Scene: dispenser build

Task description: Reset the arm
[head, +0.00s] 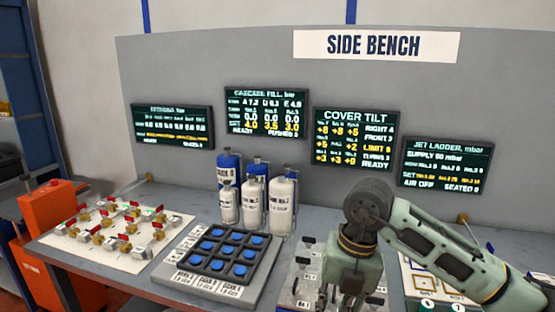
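My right arm comes in from the right edge and bends down at its wrist over the bench. My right gripper (340,300) points down at the bottom of the head view, in front of a grey plate (298,270) with small dark labelled parts. Its fingertips are cut off or too unclear to tell their opening, and no held thing can be made out. The arm hides part of the plate and of the bench behind it. My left gripper is not in view.
On the bench (185,200) stand a board of red-handled valves (112,228), a blue-button pad (222,253) and several blue and white cylinders (283,203). A white-marked panel (420,278) lies under the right forearm. Four-line screens such as COVER TILT (355,138) hang behind. An orange cabinet (52,212) stands left.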

